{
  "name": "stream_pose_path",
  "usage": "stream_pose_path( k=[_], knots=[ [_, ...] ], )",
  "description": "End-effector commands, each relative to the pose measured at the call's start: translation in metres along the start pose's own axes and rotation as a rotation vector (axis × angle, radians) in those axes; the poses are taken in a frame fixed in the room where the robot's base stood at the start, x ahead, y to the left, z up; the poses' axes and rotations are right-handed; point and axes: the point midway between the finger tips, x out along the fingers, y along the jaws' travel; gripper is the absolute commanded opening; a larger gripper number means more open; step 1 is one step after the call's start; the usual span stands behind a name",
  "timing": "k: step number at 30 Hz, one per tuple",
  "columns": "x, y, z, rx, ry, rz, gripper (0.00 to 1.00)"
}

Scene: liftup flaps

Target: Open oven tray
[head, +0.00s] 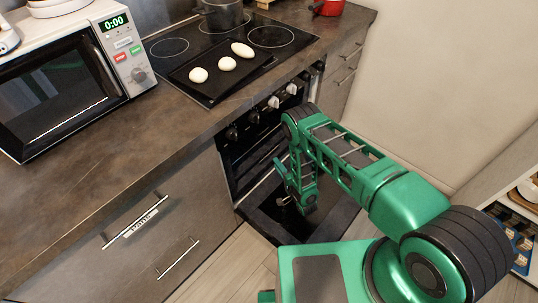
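The oven (235,165) is built into the counter front, below a row of knobs. Its door (335,215) appears folded down, as a dark panel low in front of the opening. My gripper (287,199) hangs at the end of my green arm, in front of the opening and above the lowered door. The arm and the dark interior partly hide its fingers, so I cannot tell whether they are open or holding anything. I cannot clearly make out an oven tray inside; my arm covers the right part of the opening.
A dark tray (218,88) with white egg-shaped items lies on the cooktop (168,47). A microwave (60,85) stands at left. A drawer (120,255) with bar handles is left of the oven. Open shelves (515,190) stand at right; floor shows between.

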Motion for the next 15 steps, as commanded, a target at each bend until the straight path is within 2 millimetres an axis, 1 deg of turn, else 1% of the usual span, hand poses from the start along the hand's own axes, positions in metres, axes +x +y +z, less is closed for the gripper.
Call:
stream_pose_path(
  k=[9, 15],
  knots=[
    [0.054, -0.001, 0.0, 0.0, 0.0, -0.003, 0.24],
    [0.083, -0.001, -0.001, -0.002, 0.001, -0.001, 0.24]
  ],
)
